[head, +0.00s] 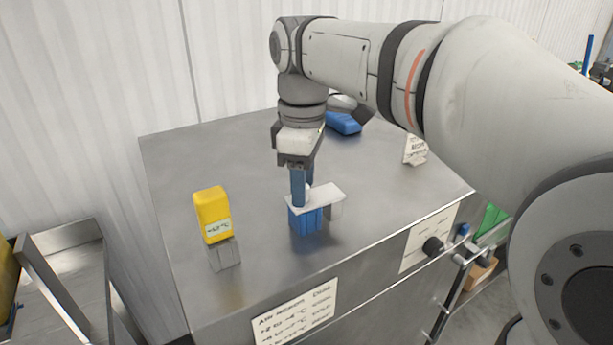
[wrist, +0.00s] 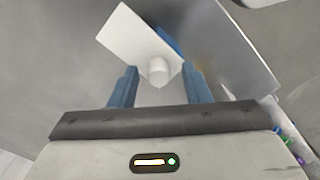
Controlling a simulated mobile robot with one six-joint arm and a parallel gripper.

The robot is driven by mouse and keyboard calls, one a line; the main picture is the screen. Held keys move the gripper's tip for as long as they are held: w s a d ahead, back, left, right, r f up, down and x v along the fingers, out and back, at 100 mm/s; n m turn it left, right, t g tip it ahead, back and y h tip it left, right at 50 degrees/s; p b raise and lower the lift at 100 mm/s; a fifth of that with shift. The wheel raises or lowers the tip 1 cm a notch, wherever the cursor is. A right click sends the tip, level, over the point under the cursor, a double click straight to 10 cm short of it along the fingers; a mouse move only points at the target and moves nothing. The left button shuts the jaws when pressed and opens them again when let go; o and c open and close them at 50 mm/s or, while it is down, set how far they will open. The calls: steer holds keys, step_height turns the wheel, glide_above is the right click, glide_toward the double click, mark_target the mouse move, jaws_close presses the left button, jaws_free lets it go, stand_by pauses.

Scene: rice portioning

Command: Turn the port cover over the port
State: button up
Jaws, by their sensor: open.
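The port cover (head: 325,195) is a flat white plate lying on top of a blue block (head: 307,221) on the steel bench. In the wrist view the cover (wrist: 132,36) sits at an angle, with a round white knob (wrist: 158,68) at its near corner. A strip of the blue block (wrist: 168,42) shows beside it. My gripper (head: 300,200) points down over the cover's left end. In the wrist view its blue fingers (wrist: 160,77) are apart, one on each side of the knob, and I see no contact. The port's opening is not visible.
A yellow container (head: 212,213) with a label stands on a grey block (head: 225,254) at the left. A blue object (head: 343,123) lies behind my gripper, and a white sign (head: 416,149) stands at the right. Bare bench (head: 190,160) is at the back left.

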step_height(320, 180, up, 8)
steer(key=shift+f, duration=0.15)
steer(key=shift+c, duration=0.3)
